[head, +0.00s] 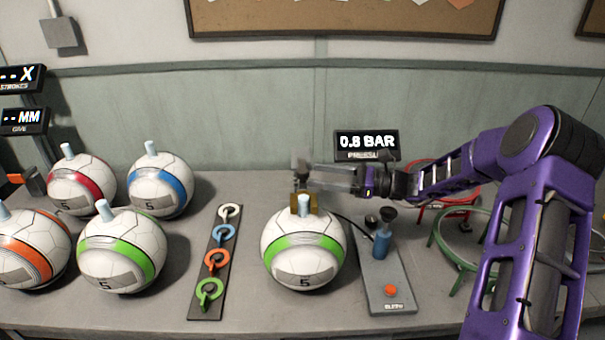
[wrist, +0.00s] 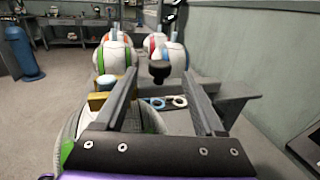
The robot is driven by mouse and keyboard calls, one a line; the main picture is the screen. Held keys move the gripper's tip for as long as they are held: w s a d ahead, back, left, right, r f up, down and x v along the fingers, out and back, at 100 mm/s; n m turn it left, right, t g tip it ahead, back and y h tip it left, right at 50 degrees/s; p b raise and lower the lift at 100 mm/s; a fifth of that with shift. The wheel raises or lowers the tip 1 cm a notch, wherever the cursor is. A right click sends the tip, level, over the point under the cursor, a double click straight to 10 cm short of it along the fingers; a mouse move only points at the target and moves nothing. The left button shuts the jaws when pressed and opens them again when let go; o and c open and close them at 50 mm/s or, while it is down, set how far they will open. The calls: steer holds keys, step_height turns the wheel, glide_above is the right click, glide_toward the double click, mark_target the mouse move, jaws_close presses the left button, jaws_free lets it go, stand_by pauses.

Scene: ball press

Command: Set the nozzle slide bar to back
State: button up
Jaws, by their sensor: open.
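My gripper (head: 310,172) is open above the back of the middle green-banded ball (head: 304,255), with its fingers pointing left. In the wrist view, a dark knob (wrist: 160,73) shows in the gap between the fingertips of my gripper (wrist: 160,78). It seems to be the handle of the nozzle slide bar, but I cannot tell whether it touches a finger. A brass block (head: 312,198) stands behind the pale plug of the ball, and brass parts (wrist: 98,101) show beside the left finger. The bar itself is mostly hidden by my fingers and the ball.
A grey pump base (head: 385,275) with a blue cylinder (head: 382,243) and a red button (head: 390,290) stands right of the ball. A display (head: 367,145) reads 0.8 BAR. A rack of coloured rings (head: 206,300) and several balls (head: 122,250) lie left.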

mark_target(303, 171)
steer(key=x, duration=0.5)
steer(key=shift+a, duration=0.1)
jaws_close()
stand_by(1.3)
